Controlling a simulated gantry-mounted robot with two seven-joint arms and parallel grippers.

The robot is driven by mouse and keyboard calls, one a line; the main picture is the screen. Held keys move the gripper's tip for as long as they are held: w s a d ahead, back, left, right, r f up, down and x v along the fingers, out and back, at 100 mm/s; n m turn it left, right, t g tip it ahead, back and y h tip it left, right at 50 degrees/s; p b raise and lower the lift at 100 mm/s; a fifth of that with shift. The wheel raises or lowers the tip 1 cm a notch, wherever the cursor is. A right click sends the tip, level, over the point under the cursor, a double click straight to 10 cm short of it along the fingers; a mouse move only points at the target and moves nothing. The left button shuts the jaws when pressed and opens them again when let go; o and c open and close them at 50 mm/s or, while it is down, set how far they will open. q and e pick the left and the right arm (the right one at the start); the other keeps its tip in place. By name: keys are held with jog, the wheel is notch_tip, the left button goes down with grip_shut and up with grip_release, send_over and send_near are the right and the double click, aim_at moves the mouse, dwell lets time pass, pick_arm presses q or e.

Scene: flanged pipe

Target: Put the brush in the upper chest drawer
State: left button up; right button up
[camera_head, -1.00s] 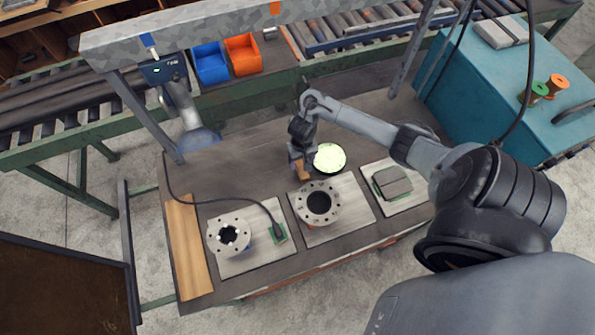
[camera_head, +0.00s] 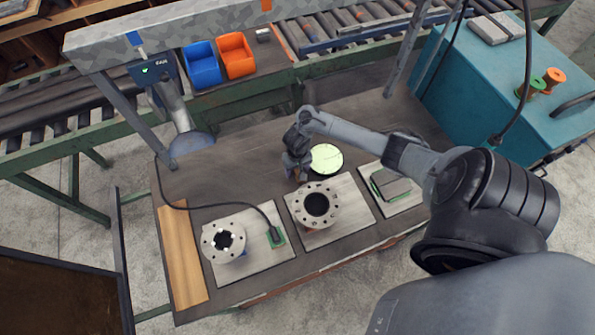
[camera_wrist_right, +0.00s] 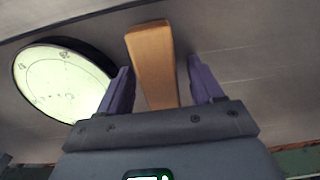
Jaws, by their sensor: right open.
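A tan wooden bar (camera_wrist_right: 152,62), probably the brush's handle, shows in the right wrist view. It lies between the two purple fingers of my right gripper (camera_wrist_right: 160,82), with gaps on both sides. In the head view my right gripper (camera_head: 297,174) is low over the dark bench, between the round pale dial and the middle flange, and hides most of the bar. The fingers are open. The teal chest (camera_head: 483,100) stands at the upper right; I cannot make out its drawer fronts. My left gripper is not in view.
The round dial (camera_head: 326,158) lies close beside my right gripper. Flanged pipe pieces (camera_head: 316,205) (camera_head: 223,240) stand on plates in front. Grey blocks (camera_head: 391,184) lie on a plate to the right. Spools (camera_head: 554,77) and a dark handle (camera_head: 570,110) are on the chest top.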

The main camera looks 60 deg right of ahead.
jog(key=c, duration=1.1)
jog(key=shift+r, duration=0.2)
